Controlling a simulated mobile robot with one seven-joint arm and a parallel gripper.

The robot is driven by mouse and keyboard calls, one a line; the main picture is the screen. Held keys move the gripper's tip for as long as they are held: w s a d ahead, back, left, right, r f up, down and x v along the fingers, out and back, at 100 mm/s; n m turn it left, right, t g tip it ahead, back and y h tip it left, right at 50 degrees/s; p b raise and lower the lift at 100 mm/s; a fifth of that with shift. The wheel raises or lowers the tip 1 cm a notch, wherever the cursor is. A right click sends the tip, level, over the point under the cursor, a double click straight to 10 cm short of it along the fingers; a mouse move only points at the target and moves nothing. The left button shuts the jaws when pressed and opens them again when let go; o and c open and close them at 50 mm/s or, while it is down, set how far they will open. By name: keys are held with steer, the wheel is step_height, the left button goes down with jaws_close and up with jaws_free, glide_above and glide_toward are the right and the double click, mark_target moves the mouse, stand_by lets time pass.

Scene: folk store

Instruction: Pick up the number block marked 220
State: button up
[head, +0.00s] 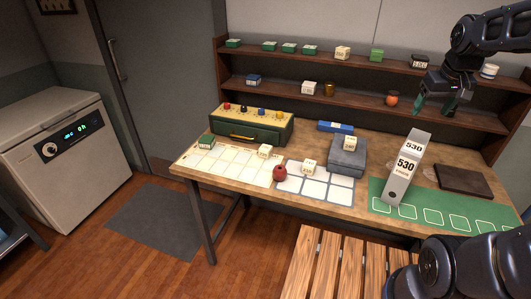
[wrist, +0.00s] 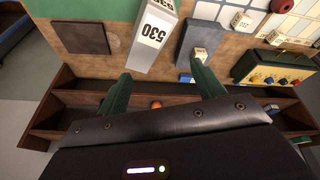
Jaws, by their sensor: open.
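Several cream number blocks show in the head view. One stands on the blue-edged grid card (head: 316,187), one on the yellow-lined card (head: 206,166), one on the grey box (head: 345,160), and others on the shelves. Their digits are too small to read surely; the block on the blue-edged card (head: 309,166) may be the one marked 220, and it also shows in the wrist view (wrist: 239,20). My gripper (head: 434,104) is open and empty, raised above the right of the table, well right of that block. Its green fingers show in the wrist view (wrist: 161,78).
A tall grey-white binder marked 530 (head: 408,168) stands between my gripper and that block. A red round object (head: 280,173) is close beside the block. A green drawer box (head: 250,131), dark flat board (head: 463,180) and green mat (head: 440,207) are on the table. Shelves (head: 300,58) run behind.

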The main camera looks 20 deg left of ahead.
steer(key=w+a+f+n+g, duration=0.15)
steer(key=w+a+n, duration=0.25)
steer(key=w+a, duration=0.6)
steer(key=n+g, duration=0.2)
steer(key=n, duration=0.7)
glide_toward(266, 147)
steer(key=shift+s+a+f+h, duration=0.15)
steer(key=shift+s+a+h, duration=0.15)
steer(key=shift+s+a, duration=0.25)
step_height(266, 147, down, 5)
steer(key=shift+w+r, duration=0.1)
steer(key=shift+w, duration=0.05)
steer(key=shift+w+d+f, duration=0.1)
steer(key=shift+w+f, duration=0.1)
steer(key=shift+f, duration=1.15)
steer(key=shift+w+d+f, duration=0.1)
steer(key=shift+w+f, duration=0.1)
steer(key=shift+f, duration=1.2)
steer(key=c, duration=1.1)
